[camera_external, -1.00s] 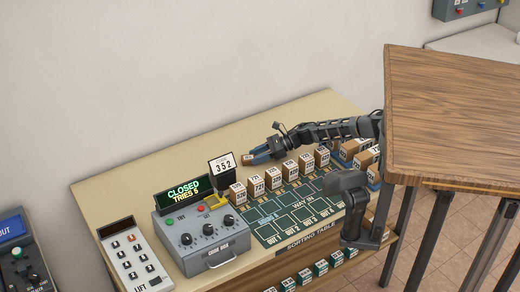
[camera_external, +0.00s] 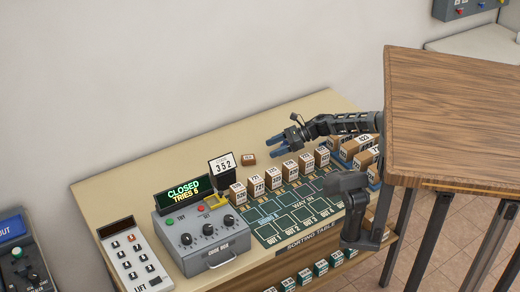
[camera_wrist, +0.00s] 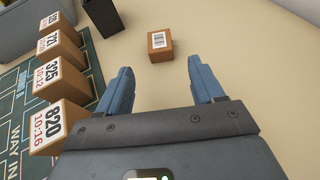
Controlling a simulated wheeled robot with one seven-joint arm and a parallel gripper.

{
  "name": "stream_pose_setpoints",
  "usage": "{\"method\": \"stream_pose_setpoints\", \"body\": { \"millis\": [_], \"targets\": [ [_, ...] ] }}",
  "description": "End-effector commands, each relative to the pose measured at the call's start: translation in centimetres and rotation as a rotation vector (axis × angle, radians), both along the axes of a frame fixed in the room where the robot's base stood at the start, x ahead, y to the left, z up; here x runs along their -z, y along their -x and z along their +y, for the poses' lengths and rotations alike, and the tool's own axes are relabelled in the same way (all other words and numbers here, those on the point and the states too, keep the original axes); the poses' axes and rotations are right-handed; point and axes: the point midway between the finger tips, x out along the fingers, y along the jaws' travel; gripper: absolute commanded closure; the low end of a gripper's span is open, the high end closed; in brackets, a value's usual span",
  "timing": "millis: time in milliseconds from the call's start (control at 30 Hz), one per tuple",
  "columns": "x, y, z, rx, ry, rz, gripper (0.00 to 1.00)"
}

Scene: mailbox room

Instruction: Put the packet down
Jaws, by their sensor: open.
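The packet (camera_external: 249,159) is a small brown box with a white label. It lies on the bare cream top of the sorting table (camera_external: 307,115), behind the row of numbered boxes and to the right of the small 352 sign. In the wrist view the packet (camera_wrist: 160,46) lies ahead of my fingertips, clear of both. My gripper (camera_external: 276,147) is open and empty, a little to the right of the packet in the external view. Its two blue fingers also show spread apart in the wrist view (camera_wrist: 160,80).
Several numbered boxes (camera_external: 273,177) stand in a row on the green mat (camera_external: 285,226), close to my gripper. The 352 sign (camera_external: 224,165) and the grey code box (camera_external: 205,240) reading CLOSED stand left. A wooden tabletop (camera_external: 455,115) rises at right. The table's back strip is clear.

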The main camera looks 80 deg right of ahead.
Motion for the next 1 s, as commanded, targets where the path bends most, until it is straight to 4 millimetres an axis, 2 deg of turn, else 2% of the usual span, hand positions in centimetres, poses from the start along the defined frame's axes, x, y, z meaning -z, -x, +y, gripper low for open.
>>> {"method": "stream_pose_setpoints", "body": {
  "millis": [100, 300, 1000],
  "targets": [
    [-0.7, 1.9, -0.8, 0.001, 0.002, -0.001, 0.33],
    [-1.6, 3.7, -1.5, 0.001, 0.001, -0.001, 0.33],
    [-1.8, 4.0, -1.6, -0.001, 0.001, 0.000, 0.33]
  ]
}}
